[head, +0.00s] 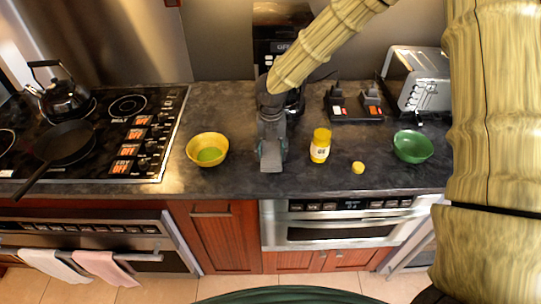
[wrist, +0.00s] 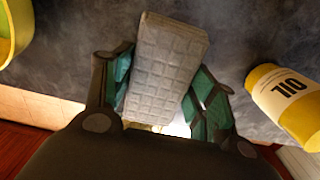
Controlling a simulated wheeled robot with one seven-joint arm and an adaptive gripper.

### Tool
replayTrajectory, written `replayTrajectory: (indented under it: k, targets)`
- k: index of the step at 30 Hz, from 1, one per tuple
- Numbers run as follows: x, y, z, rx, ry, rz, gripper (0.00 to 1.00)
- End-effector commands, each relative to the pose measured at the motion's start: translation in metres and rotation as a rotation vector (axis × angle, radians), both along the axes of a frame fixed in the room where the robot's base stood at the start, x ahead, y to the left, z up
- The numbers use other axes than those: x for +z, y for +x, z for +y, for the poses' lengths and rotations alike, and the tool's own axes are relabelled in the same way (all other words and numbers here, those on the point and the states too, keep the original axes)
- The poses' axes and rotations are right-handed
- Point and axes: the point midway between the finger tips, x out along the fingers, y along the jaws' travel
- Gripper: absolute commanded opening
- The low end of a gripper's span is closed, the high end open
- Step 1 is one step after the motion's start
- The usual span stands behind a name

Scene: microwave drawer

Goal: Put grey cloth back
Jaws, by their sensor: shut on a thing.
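The grey cloth (wrist: 167,60) has a grid pattern and shows in the middle of the wrist view, between the two green-padded fingers of my gripper (wrist: 162,95). My gripper is shut on it. In the head view, my gripper (head: 271,140) points down over the counter's front part, and the cloth (head: 271,157) shows as a small grey piece at its tip. I cannot tell whether the cloth touches the counter. The fingertips are partly hidden behind the cloth.
A yellow bowl (head: 207,149) stands left of my gripper, and a yellow oil bottle (head: 320,146) stands right. A small yellow item (head: 358,168) and a green bowl (head: 412,146) are farther right. The microwave drawer (head: 340,230) is below the counter (head: 380,182). Stove (head: 110,110) at left.

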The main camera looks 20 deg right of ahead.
Motion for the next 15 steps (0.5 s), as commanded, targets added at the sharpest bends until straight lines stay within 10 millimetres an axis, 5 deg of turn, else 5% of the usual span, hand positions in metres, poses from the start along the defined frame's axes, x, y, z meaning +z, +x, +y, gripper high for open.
replayTrajectory:
  k: [6,15]
  targets:
    - [-0.024,-0.001,0.0,0.0,0.001,0.002,0.14]
    - [-0.028,0.0,0.0,-0.001,0.001,0.0,0.14]
